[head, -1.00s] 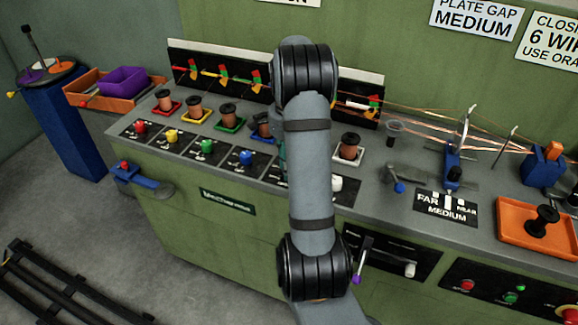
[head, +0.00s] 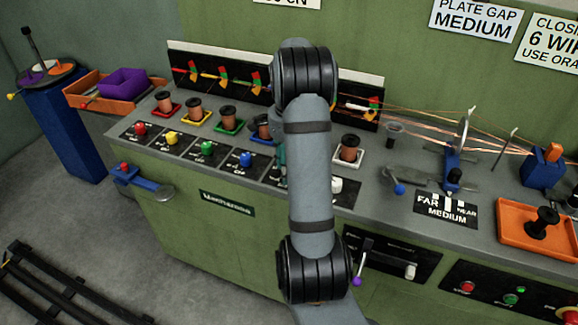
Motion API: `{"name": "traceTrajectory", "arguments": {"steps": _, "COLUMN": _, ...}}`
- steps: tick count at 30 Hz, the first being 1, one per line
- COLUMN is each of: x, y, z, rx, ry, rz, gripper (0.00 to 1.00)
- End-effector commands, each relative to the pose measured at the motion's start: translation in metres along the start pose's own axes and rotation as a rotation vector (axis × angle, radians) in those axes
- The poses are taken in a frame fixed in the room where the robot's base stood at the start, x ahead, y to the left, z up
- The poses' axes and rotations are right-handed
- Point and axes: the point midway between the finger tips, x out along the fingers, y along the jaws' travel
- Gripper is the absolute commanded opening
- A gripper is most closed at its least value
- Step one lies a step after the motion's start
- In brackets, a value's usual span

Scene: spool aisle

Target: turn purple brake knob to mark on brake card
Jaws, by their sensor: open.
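My arm comes up through the middle of the head view and bends over the green bench. The row of brake knobs runs along the bench's front: red (head: 141,128), yellow (head: 172,136), green (head: 207,147), blue (head: 246,158), then the white knob (head: 336,186) right of my arm. No purple knob shows in this row; the stretch between blue and white is mostly behind my arm. A small teal part (head: 281,155) shows at the arm's left edge; I cannot tell what it is. No brake card is readable.
Copper spools (head: 194,107) stand in coloured trays behind the knobs. A lever with a purple ball (head: 357,281) hangs on the bench front. A wire machine (head: 453,160) and orange tray (head: 542,232) fill the right. A purple box (head: 122,84) is at left.

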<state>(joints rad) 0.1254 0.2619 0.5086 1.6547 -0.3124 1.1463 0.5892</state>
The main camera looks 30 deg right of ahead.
Motion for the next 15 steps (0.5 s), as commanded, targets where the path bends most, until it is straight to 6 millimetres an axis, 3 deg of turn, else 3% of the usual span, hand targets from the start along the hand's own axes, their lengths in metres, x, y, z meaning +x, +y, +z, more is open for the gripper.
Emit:
{"name": "traceTrajectory", "arguments": {"steps": 7, "x": -0.013, "y": -0.001, "z": -0.001, "rx": 0.001, "ry": 0.002, "rz": -0.003, "gripper": 0.46}}
{"name": "traceTrajectory", "arguments": {"steps": 15, "x": -0.069, "y": -0.001, "z": -0.001, "rx": 0.001, "ry": 0.004, "rz": -0.004, "gripper": 0.46}}
